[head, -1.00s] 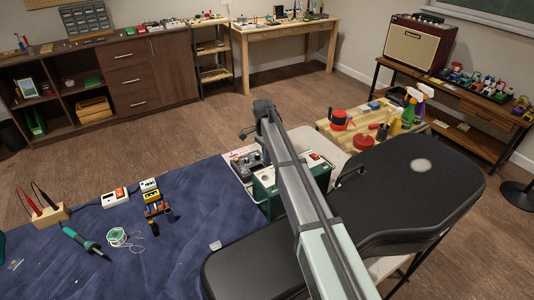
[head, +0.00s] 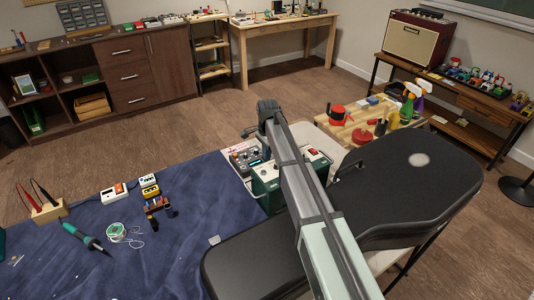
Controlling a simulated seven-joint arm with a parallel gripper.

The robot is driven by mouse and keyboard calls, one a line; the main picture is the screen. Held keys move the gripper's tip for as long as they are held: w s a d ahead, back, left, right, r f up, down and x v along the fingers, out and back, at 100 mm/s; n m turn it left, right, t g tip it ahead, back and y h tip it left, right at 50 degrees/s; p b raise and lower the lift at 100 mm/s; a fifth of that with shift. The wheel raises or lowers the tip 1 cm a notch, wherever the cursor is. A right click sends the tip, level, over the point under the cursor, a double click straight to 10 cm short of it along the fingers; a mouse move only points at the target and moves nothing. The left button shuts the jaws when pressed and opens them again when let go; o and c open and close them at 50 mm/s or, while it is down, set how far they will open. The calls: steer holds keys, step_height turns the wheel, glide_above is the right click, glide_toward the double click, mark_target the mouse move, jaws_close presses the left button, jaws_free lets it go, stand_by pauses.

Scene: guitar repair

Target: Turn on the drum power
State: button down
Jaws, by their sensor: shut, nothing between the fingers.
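A dark green box (head: 268,180) with a pale top panel stands at the right edge of the blue cloth. A red rocker switch (head: 313,154) shows on its top right; whether it is on or off is too small to tell. No part is labelled as drum power. My arm crosses in front of the box and hides its middle.
A grey unit with knobs (head: 240,154) stands beside the box. The blue cloth (head: 190,200) bears a soldering iron (head: 85,238), solder spool (head: 116,232) and small meters. A wooden board (head: 345,122) bears red items behind.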

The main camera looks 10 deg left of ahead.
steer(key=shift+w+a+f, duration=0.35)
steer(key=shift+w+a, duration=0.2)
steer(key=shift+a, duration=0.2)
steer(key=shift+r, duration=0.55)
step_height(320, 180, up, 14)
steer(key=shift+d+f, duration=0.15)
steer(key=shift+d, duration=0.05)
steer(key=shift+s, duration=0.1)
